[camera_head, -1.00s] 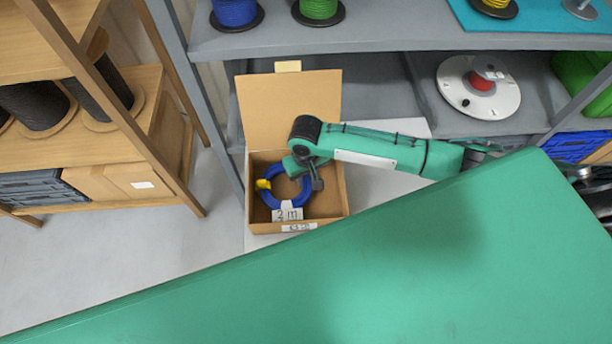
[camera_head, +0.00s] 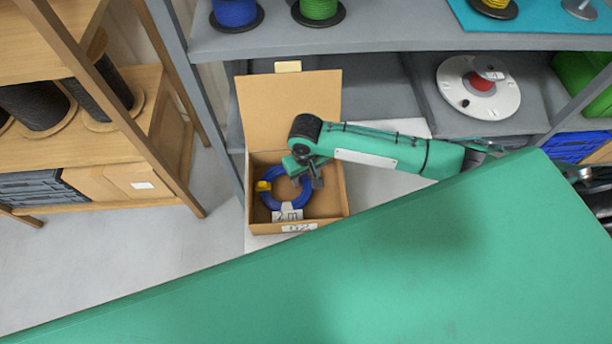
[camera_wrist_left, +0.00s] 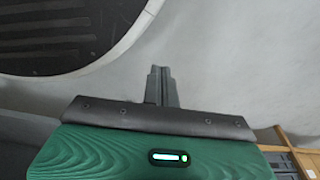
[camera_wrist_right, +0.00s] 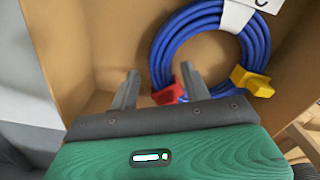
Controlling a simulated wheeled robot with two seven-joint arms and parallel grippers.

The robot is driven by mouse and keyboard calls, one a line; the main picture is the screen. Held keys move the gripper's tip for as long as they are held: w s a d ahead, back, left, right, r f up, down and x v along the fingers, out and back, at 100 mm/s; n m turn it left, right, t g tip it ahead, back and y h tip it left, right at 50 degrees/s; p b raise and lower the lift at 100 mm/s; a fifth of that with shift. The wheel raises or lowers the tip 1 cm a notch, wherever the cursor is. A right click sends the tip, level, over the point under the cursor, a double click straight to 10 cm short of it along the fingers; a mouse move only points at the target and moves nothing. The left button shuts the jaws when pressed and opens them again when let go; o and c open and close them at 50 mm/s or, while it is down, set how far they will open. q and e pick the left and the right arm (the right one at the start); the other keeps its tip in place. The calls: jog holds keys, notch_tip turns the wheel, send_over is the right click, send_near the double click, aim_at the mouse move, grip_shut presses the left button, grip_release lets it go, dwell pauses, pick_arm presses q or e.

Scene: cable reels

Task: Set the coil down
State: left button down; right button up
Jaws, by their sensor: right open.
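The blue cable coil (camera_head: 271,202) lies inside the open cardboard box (camera_head: 341,190), with a yellow tie and a white paper tag on it. In the right wrist view the coil (camera_wrist_right: 172,45) shows its yellow tie, a red tie and part of the tag. My right gripper (camera_wrist_right: 160,74) is open inside the box, its fingers apart at the coil's edge. The red tie sits beside one finger; I cannot tell if they touch. In the head view the right gripper (camera_head: 316,178) is over the coil's right side. My left gripper (camera_wrist_left: 162,72) is shut and empty.
The box's lid (camera_head: 290,105) stands up at the back. A grey shelf (camera_head: 400,32) with cable reels is above and behind. A wooden rack (camera_head: 165,125) is at left, with bare floor in front.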

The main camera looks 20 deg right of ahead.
pick_arm(q)
jog(key=shift+s+a+f+p, duration=0.2)
jog(key=shift+s+f, duration=0.15)
jog(key=shift+f, duration=0.15)
jog(key=shift+s+a+f+p, duration=0.15)
jog(key=shift+s+f, duration=0.2)
jog(key=shift+f, duration=0.1)
pick_arm(e)
notch_tip(320, 180, up, 11)
jog(key=shift+f, duration=0.1)
